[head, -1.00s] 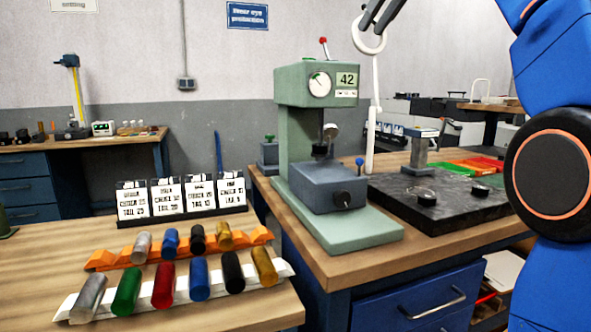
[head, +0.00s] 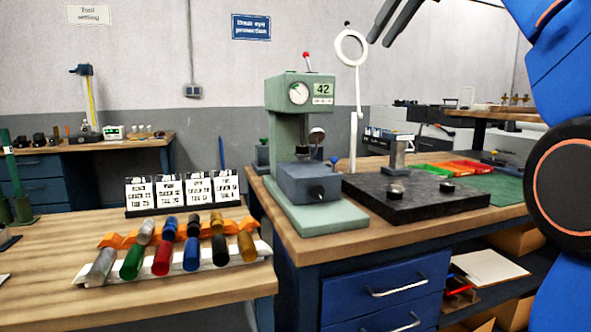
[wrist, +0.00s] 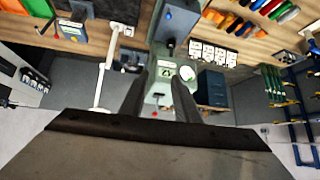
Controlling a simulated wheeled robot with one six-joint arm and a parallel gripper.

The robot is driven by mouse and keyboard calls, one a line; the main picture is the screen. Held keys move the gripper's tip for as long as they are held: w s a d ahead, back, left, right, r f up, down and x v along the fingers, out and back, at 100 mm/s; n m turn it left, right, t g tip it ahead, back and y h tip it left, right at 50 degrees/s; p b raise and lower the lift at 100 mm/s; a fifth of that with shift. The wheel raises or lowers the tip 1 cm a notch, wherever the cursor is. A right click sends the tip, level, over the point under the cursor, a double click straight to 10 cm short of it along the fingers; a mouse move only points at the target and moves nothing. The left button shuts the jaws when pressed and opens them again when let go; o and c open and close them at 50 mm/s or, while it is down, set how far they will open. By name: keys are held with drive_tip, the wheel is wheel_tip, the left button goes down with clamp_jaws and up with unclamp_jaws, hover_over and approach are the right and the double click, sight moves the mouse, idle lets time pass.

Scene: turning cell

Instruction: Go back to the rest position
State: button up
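My gripper (head: 392,18) is at the top of the head view, with two dark fingers and nothing between them. In the wrist view the two fingers (wrist: 158,100) stand apart, with a gap through which the green press shows. My blue arm runs down the right side of the head view. The green press (head: 303,150) with a display reading 42 stands on the middle bench, below and left of my gripper. A white ring magnifier on a post (head: 356,90) stands behind it, close to my gripper in the picture.
Coloured cylinders lie on an orange rack (head: 109,241) and a white rack (head: 90,282) on the left bench, before several label cards (head: 168,191). A black surface plate (head: 420,207) lies right of the press. Green mats (head: 500,188) and trays lie further right.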

drive_tip(key=s+d+f+m+g+h, duration=0.1)
drive_tip(key=s+d+f, duration=0.2)
drive_tip(key=s+f, duration=0.7)
drive_tip(key=s+d+f+m+h, duration=0.2)
drive_tip(key=s+f, duration=0.8)
drive_tip(key=f, duration=2.1)
drive_tip(key=s+d+f+m+g+h, duration=0.1)
drive_tip(key=s+d+f, duration=0.3)
drive_tip(key=s+f, duration=0.7)
wheel_tip(320, 180, down, 10)
drive_tip(key=shift+d+r+m+g, duration=0.1)
drive_tip(key=shift+d+m+g, duration=0.15)
drive_tip(key=shift+m, duration=0.45)
drive_tip(key=shift+a, duration=0.15)
